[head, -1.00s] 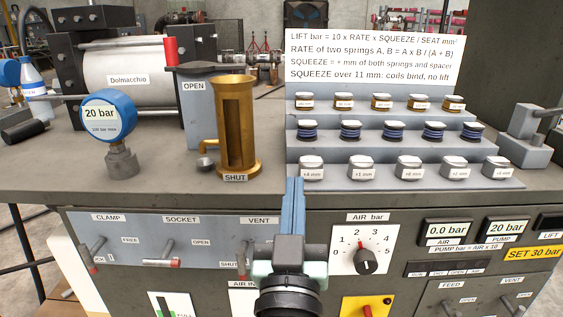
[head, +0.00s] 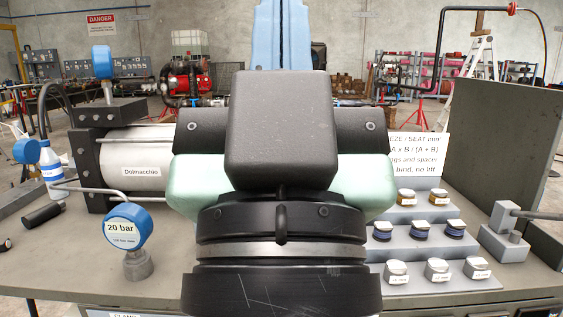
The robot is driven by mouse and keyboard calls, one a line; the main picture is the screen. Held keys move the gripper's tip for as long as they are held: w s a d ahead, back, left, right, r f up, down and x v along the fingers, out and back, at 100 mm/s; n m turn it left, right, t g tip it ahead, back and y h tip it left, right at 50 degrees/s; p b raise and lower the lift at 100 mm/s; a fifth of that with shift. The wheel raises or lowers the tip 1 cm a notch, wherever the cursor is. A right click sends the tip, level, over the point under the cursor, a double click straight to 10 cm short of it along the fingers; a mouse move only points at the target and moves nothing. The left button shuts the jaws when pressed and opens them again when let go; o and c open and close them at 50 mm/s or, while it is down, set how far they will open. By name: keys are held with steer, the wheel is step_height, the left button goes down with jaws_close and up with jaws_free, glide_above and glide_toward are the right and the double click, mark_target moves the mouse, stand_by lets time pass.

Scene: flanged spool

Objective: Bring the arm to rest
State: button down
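My gripper (head: 282,35) is raised upright in the middle of the head view, very close to the camera. Its two blue fingers lie side by side with only a thin dark line between them, so it looks shut, and I see nothing held. The tips reach the top edge of the picture. My wrist and gripper body cover the centre of the bench, and the brass cylinder seen earlier is hidden.
A blue 20 bar gauge (head: 128,228) and the Dolmacchio cylinder (head: 135,158) stand on the left of the bench (head: 70,270). A stepped rack (head: 402,213) of springs and spacers is partly visible at right, before a dark upright panel (head: 505,140).

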step_height(320, 180, up, 20)
steer(key=p, duration=1.7)
steer(key=shift+f, duration=0.15)
steer(key=shift+s, duration=0.1)
